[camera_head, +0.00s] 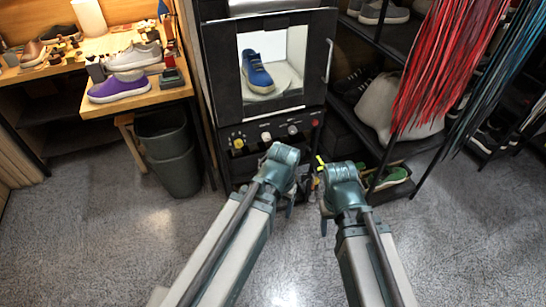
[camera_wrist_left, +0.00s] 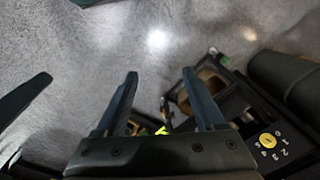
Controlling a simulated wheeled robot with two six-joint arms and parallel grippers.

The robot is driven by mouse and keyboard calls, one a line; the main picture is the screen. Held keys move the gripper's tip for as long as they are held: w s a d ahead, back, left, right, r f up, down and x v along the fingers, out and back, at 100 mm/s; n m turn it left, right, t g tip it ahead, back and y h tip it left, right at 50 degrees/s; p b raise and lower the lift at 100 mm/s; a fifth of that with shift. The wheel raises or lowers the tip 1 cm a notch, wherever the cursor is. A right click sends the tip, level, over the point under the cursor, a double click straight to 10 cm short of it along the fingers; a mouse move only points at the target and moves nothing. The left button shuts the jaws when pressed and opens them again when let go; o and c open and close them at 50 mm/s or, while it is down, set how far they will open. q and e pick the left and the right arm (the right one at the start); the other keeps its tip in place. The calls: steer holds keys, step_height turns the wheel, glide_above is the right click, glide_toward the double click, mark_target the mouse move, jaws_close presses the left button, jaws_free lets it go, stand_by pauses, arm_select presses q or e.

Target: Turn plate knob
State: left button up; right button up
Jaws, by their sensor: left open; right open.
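The control panel (camera_head: 251,147) sits below the glass door of a black cabinet. It carries a yellow knob (camera_head: 238,143), a pale knob (camera_head: 266,136), a grey knob (camera_head: 292,130) and a red one (camera_head: 316,123). I cannot tell which is the plate knob. In the left wrist view a yellow knob (camera_wrist_left: 267,141) with white numerals lies right of my left gripper (camera_wrist_left: 160,78), whose fingers are apart and empty. In the head view my left gripper (camera_head: 289,196) is mostly hidden by its wrist, below the panel. My right gripper (camera_head: 323,196) is open, to its right.
A blue shoe (camera_head: 257,72) stands on a round white plate (camera_head: 286,84) behind the door. A wooden bench (camera_head: 150,97) with shoes and a grey bin (camera_head: 172,165) are left. A shoe rack (camera_head: 398,38) and hanging laces (camera_head: 440,60) are right.

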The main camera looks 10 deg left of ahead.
mark_target(267, 139)
arm_select(q)
steer(key=w+a+f+m+t+y+b, duration=0.1)
steer(key=w+a+f+m+b, duration=0.15)
steer(key=f+b, duration=0.55)
steer(key=w+a+f+m+t+y+b, duration=0.1)
steer(key=w+a+f+b, duration=0.25)
steer(key=f+b, duration=0.45)
steer(key=w+a+f+m+t+y+b, duration=0.15)
steer(key=a+f+b, duration=0.25)
steer(key=f+b, duration=0.4)
steer(key=w+a+r+m+t+y, duration=0.1)
steer(key=w+r+m+t+y, duration=0.4)
steer(key=w+r+m, duration=0.6)
steer(key=w+d+r+m+t, duration=0.3)
steer(key=d+r+m+t, duration=0.4)
steer(key=m, duration=0.8)
steer(key=shift+g+y, duration=0.35)
steer(key=shift+y, duration=0.1)
steer(key=x, duration=0.7)
steer(key=b+x, duration=0.1)
steer(key=x, duration=0.6)
steer(key=shift+w+r, duration=0.1)
steer(key=shift+r, duration=0.15)
jaws_close()
